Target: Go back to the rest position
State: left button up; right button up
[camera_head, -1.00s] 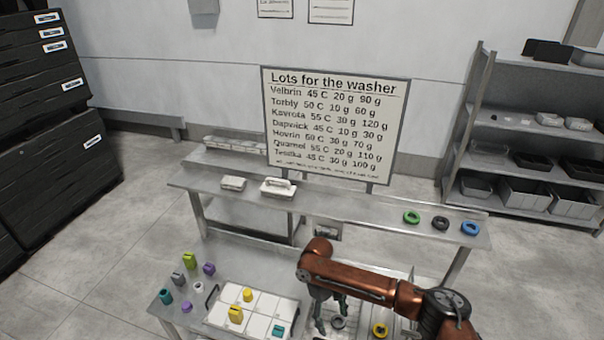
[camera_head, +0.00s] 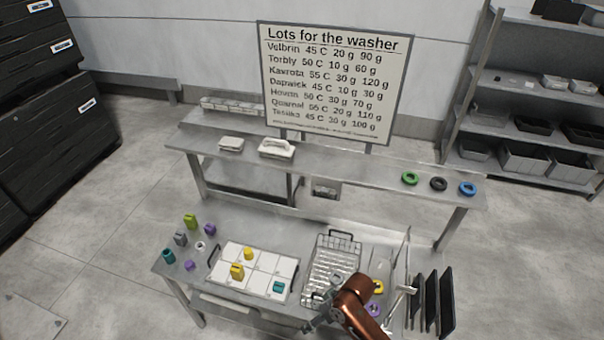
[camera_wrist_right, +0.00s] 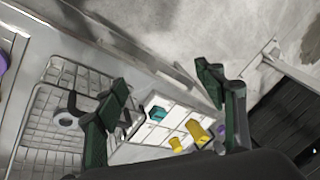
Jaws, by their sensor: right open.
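My right arm comes in from the bottom in the head view, with its gripper (camera_head: 322,318) low over the front edge of the steel table, by the wire basket. In the right wrist view the same gripper (camera_wrist_right: 165,95) has its two dark green fingers spread wide, with nothing between them. Beyond the fingers lies a white sectioned tray (camera_wrist_right: 158,130) with yellow and teal pieces. My left gripper is in neither view.
The wire basket (camera_head: 334,243) stands right of the white tray (camera_head: 240,253). Several coloured pieces lie at the table's left. Dark upright panels (camera_head: 446,300) stand at the right. Green (camera_head: 409,178), black (camera_head: 438,184) and blue (camera_head: 467,188) rings lie on the back shelf. A lot sign (camera_head: 330,80) stands behind.

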jog(key=s+d+r+m+t+h, duration=0.15)
jog(key=s+d, duration=0.35)
jog(key=d, duration=0.5)
jog(key=s+d+m+t+h, duration=0.1)
jog(key=s+d+m+h, duration=0.15)
jog(key=s+d, duration=0.6)
jog(key=s+d+m+t+h, duration=0.1)
jog(key=s+d+m+h, duration=0.15)
jog(key=d, duration=0.95)
notch_tip(320, 180, down, 40)
jog(key=s+a+g+y+b, duration=0.1)
jog(key=s+a+y+b, duration=0.1)
jog(key=b, duration=0.8)
jog(key=s+f+g+b, duration=0.1)
jog(key=s+f+b, duration=0.3)
jog(key=s+f, duration=0.5)
jog(key=s+f+b, duration=0.3)
jog(key=s+f, duration=0.7)
jog(key=f, duration=0.6)
jog(key=shift+s+d+g+b, duration=0.15)
jog(key=shift+d+g+b, duration=0.05)
jog(key=shift+g+b, duration=0.2)
